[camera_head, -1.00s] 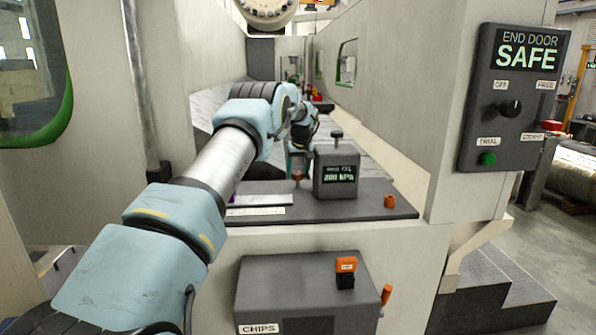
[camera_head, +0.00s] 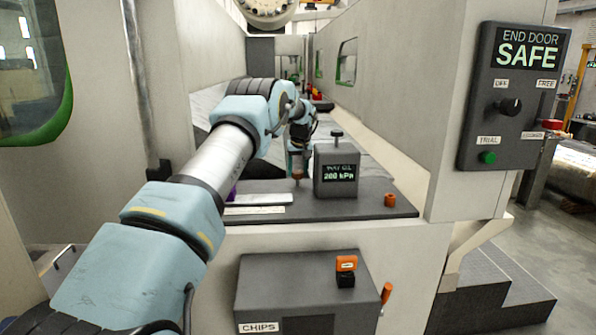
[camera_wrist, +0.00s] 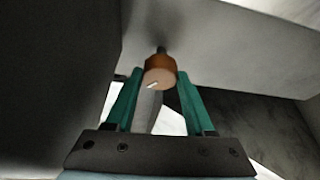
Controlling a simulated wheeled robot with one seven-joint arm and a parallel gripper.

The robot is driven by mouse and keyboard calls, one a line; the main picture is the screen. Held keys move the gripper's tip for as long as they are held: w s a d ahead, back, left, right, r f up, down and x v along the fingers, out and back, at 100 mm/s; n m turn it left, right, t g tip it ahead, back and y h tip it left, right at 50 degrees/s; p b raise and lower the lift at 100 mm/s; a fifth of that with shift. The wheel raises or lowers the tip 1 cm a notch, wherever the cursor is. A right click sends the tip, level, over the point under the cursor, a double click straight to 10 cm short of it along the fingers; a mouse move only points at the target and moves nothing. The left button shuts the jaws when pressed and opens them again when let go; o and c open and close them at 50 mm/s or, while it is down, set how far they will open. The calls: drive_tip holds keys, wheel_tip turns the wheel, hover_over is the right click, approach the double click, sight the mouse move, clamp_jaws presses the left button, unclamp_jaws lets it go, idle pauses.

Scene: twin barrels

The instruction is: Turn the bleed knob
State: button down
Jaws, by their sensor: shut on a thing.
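The bleed knob (camera_wrist: 158,72) is a small orange-brown round knob with a pale mark on its face, on a short dark stem. In the wrist view it sits between the two green fingertips of my gripper (camera_wrist: 160,80), which are shut on it. In the head view the gripper (camera_head: 297,163) points down just left of the grey gauge box (camera_head: 336,185), and the knob is mostly hidden there. The gauge box has a dark knob on top and a green display that seems to read 200 kPa.
The gauge box stands on a dark shelf (camera_head: 365,208), with a small orange cap (camera_head: 390,199) at right and a pale plate (camera_head: 255,211) at left. A door panel (camera_head: 515,97) reads SAFE. A grey CHIPS box (camera_head: 300,295) is below. The machine wall (camera_head: 405,85) bounds the right.

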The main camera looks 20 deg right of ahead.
drive_tip(key=m, duration=0.1)
drive_tip(key=m+h, duration=0.1)
drive_tip(key=m, duration=0.2)
drive_tip(key=shift+a+m+g+h, duration=0.25)
drive_tip(key=shift+m+g+h, duration=0.05)
drive_tip(key=shift+h, duration=0.1)
drive_tip(key=m, duration=0.2)
drive_tip(key=m+g+h+p, duration=0.1)
drive_tip(key=m, duration=0.2)
drive_tip(key=shift+w+h, duration=0.15)
drive_tip(key=shift+h, duration=0.15)
drive_tip(key=shift+m, duration=0.3)
drive_tip(key=c, duration=0.5)
unclamp_jaws()
drive_tip(key=b+v, duration=0.3)
drive_tip(key=v, duration=0.7)
drive_tip(key=shift+a+r, duration=0.1)
drive_tip(key=shift+r, duration=0.3)
